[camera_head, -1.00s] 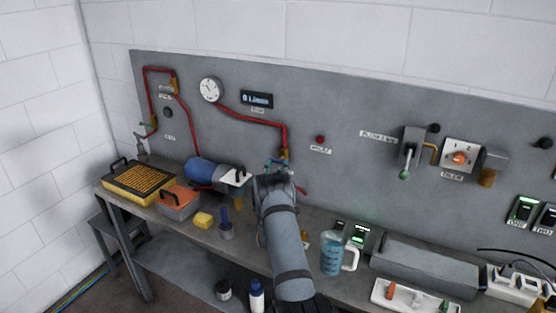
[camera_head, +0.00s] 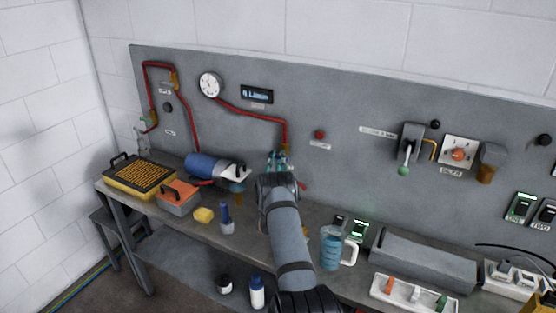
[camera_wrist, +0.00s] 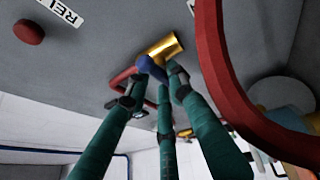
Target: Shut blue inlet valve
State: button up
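The blue valve part (camera_wrist: 150,68) shows in the wrist view at the end of a brass body (camera_wrist: 166,46), low on the grey panel. In the head view my arm and fingers mostly hide it at the lower end of the red pipe (camera_head: 286,133). My gripper (camera_wrist: 153,88) has three green fingers with dark tips. The tips stand apart around the blue part, one to its left, one to its right and one below it. I cannot tell whether any tip touches it. My gripper also shows in the head view (camera_head: 278,160).
A thick red pipe (camera_wrist: 225,75) curves close by my right finger in the wrist view. A blue cylinder (camera_head: 205,167) lies left of my arm on the bench. A jug (camera_head: 331,248) and a long grey box (camera_head: 415,262) stand to its right.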

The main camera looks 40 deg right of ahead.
grip_shut()
jog(key=shift+f, duration=0.1)
jog(key=b, duration=0.3)
jog(key=shift+f+m+h, duration=0.15)
jog(key=shift+m+h, duration=0.15)
jog(key=shift+m, duration=0.1)
jog(key=shift+r, duration=0.2)
jog(key=shift+o, duration=2.1)
grip_release()
jog(key=shift+o, duration=0.4)
